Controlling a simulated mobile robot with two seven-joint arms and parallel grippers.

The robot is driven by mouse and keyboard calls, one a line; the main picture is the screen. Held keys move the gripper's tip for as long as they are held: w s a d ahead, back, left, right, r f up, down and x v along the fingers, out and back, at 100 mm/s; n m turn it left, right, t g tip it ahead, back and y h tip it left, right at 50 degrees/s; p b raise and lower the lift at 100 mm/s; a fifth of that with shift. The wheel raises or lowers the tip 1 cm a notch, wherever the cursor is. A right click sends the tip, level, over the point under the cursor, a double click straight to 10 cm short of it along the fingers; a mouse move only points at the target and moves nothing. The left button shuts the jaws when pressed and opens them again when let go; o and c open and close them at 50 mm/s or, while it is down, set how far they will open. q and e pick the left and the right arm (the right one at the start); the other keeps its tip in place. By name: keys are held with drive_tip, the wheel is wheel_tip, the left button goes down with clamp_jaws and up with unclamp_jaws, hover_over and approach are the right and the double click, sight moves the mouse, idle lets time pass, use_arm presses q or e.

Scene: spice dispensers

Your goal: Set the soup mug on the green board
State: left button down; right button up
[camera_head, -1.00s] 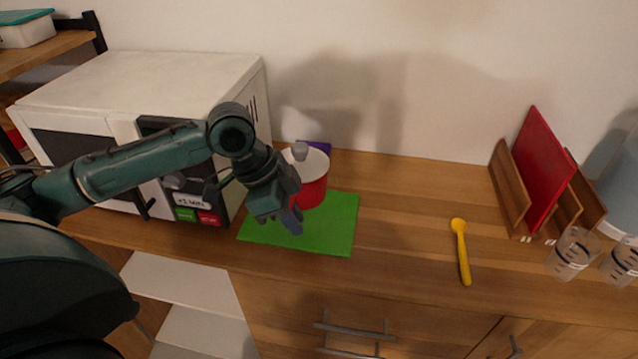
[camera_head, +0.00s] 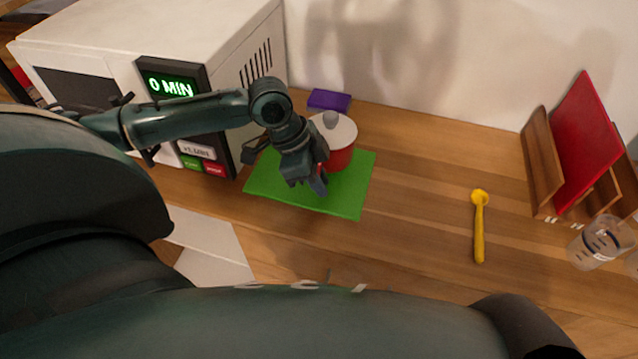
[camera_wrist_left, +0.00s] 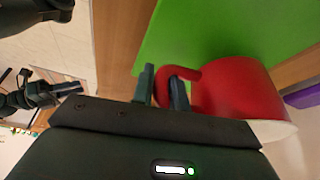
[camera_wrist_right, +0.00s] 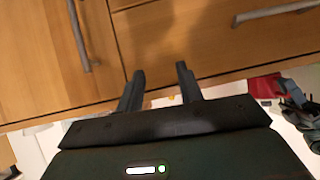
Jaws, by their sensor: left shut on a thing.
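The red soup mug (camera_head: 341,157) with a white lid and grey knob is at the green board (camera_head: 345,199) in the head view, over its back part. It looks upright; whether its base touches the board is hard to tell. In the left wrist view the mug (camera_wrist_left: 232,92) shows its red handle between the fingers of my left gripper (camera_wrist_left: 166,88). My left gripper (camera_head: 318,188) is shut on that handle, at the mug's front left. My right gripper (camera_wrist_right: 160,75) is open and empty in the right wrist view, in front of wooden drawer fronts.
A white microwave (camera_head: 110,60) reading 0 MIN stands left of the board. A purple block (camera_head: 328,100) lies behind the mug. A yellow spoon (camera_head: 479,225), a rack with a red board (camera_head: 583,140) and a clear cup (camera_head: 598,243) are at right. Counter between board and spoon is clear.

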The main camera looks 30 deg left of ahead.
use_arm(q)
drive_tip(key=shift+w+f, duration=0.1)
drive_tip(key=shift+f, duration=0.75)
drive_tip(key=shift+f, duration=0.1)
drive_tip(key=c, duration=1.4)
unclamp_jaws()
drive_tip(key=shift+f, duration=0.1)
drive_tip(key=v, duration=1.2)
drive_tip(key=shift+p, duration=0.35)
